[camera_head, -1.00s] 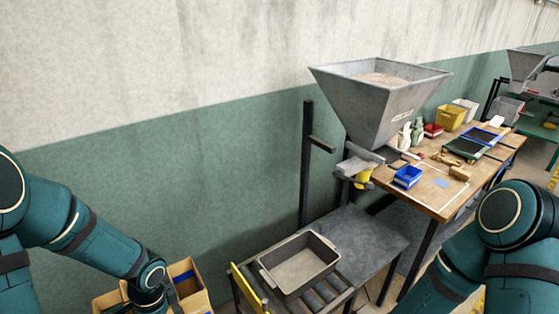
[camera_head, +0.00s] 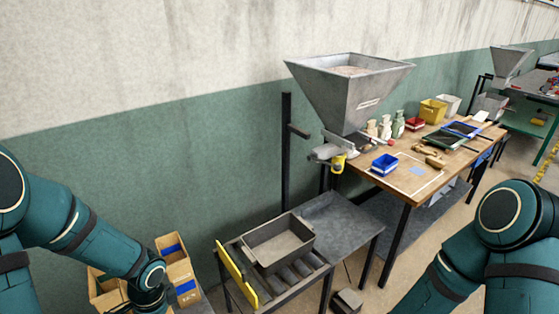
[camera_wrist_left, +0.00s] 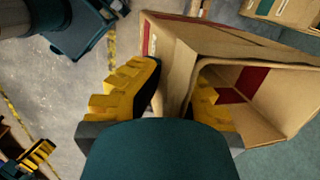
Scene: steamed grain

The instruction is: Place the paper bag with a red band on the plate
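The paper bag with a red band (camera_wrist_left: 265,105) is open-mouthed and fills much of the left wrist view. Red shows on its outer side and inside its mouth. My left gripper (camera_wrist_left: 168,92) has one yellow finger outside the bag's wall and one inside the mouth, and it appears shut on that wall. I cannot identify the plate with certainty.
Brown bags, one with a blue band (camera_head: 178,262), stand low at left. A grey tray (camera_head: 278,243) sits on rollers beside a yellow guard (camera_head: 237,275). A hopper (camera_head: 350,95) stands behind, left of a wooden table (camera_head: 400,195) with bins.

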